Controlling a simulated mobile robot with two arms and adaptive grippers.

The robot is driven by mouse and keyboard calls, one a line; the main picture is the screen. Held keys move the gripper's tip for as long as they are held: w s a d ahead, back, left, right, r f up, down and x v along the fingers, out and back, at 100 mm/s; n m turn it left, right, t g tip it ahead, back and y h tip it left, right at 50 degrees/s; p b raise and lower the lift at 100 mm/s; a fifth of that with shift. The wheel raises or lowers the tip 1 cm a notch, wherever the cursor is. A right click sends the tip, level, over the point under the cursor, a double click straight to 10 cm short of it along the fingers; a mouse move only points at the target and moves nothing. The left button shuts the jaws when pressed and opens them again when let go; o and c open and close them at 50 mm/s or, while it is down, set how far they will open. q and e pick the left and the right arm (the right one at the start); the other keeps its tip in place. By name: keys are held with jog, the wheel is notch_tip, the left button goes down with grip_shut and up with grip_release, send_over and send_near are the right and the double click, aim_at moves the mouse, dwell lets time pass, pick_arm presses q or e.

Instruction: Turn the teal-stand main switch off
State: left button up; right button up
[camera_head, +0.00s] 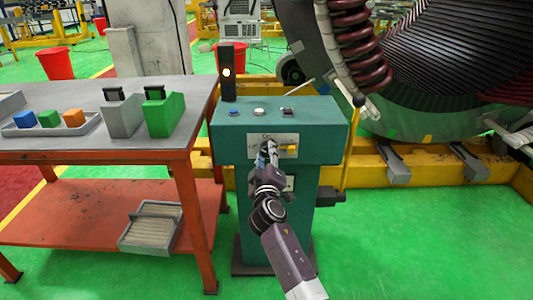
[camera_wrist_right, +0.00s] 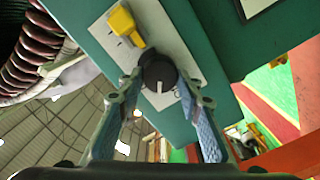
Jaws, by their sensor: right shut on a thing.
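The teal stand (camera_head: 225,147) stands right of the table, with a pale switch plate (camera_head: 285,138) on its front. My right gripper (camera_head: 267,148) reaches up to this plate and hides part of it. In the right wrist view, my right gripper (camera_wrist_right: 160,84) has its two fingertips on either side of a black rotary knob (camera_wrist_right: 158,70) and is shut on it. The knob has a white mark on its face. A yellow handle (camera_wrist_right: 124,24) sits beside the knob on the same plate; it also shows in the head view (camera_head: 289,149). My left gripper is out of view.
A blue button (camera_head: 234,113), a white button (camera_head: 259,112) and a dark switch (camera_head: 287,111) are on the stand's top. A black post with a lit lamp (camera_head: 227,72) rises behind. The table (camera_head: 100,150) is close on the left; the large stator (camera_head: 400,110) is behind right.

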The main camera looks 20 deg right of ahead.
jog(key=n+p, duration=0.1)
jog(key=n, duration=0.4)
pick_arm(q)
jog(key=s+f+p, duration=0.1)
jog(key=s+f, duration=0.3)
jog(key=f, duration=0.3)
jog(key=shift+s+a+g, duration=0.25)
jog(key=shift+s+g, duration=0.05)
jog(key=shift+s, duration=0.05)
pick_arm(e)
jog(key=shift+f+n, duration=0.15)
jog(key=shift+n, duration=1.25)
jog(key=o, duration=1.2)
jog(key=shift+c, duration=0.2)
jog(key=shift+s+a, duration=0.1)
jog(key=shift+s, duration=0.05)
jog(key=v, duration=1.1)
jog(key=shift+s, duration=0.35)
jog(key=shift+a, duration=0.1)
